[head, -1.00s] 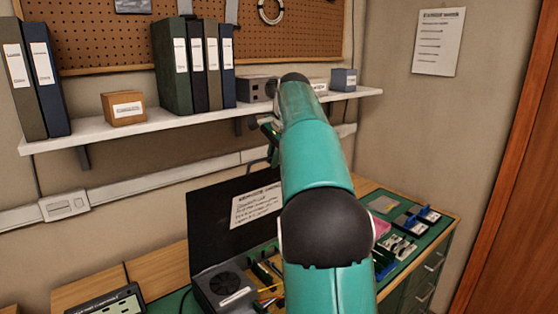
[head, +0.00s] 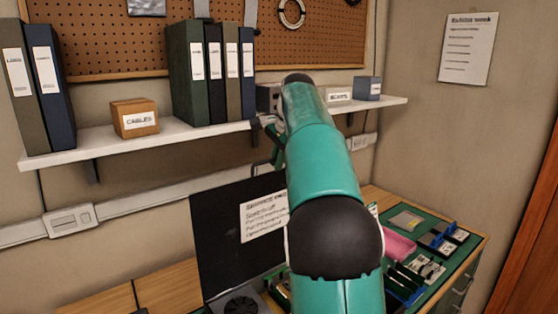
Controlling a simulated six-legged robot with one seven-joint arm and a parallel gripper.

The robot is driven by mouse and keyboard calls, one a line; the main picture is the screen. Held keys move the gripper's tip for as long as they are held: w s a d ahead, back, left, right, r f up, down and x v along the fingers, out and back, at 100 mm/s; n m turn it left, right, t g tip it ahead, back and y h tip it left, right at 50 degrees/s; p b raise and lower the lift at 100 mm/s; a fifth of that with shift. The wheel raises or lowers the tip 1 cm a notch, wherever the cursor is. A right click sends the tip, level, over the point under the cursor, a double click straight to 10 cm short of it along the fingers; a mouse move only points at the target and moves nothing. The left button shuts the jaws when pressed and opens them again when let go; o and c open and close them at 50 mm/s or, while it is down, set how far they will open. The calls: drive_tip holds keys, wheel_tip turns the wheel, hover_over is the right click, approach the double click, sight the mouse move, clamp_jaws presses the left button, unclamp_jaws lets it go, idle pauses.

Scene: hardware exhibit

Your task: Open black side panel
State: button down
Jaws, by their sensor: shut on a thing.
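The black side panel (head: 222,228) stands raised at the back of the open computer case, with a white printed sheet (head: 263,216) on its face. The right part of the panel is hidden behind my teal arm. My gripper (head: 276,150) is at the panel's top edge, mostly hidden by my arm, and is shut on the panel near a dark handle-like loop (head: 262,166). The case's fan (head: 241,305) shows at the bottom edge of the picture. The rest of the case interior is mostly out of view or covered by my arm.
A white wall shelf (head: 190,133) with binders (head: 187,75) and a cables box (head: 134,118) runs above the panel, close to my arm. Right of my arm, a green mat (head: 440,268) holds a pink item (head: 398,246) and small parts.

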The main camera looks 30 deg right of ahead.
drive_tip(key=shift+w+a+f, duration=0.15)
drive_tip(key=shift+w+f, duration=0.05)
drive_tip(key=shift+w, duration=0.1)
drive_tip(key=c, duration=1.6)
unclamp_jaws()
drive_tip(key=shift+f, duration=0.1)
drive_tip(key=shift+v, duration=7.3)
drive_tip(key=shift+s, duration=0.1)
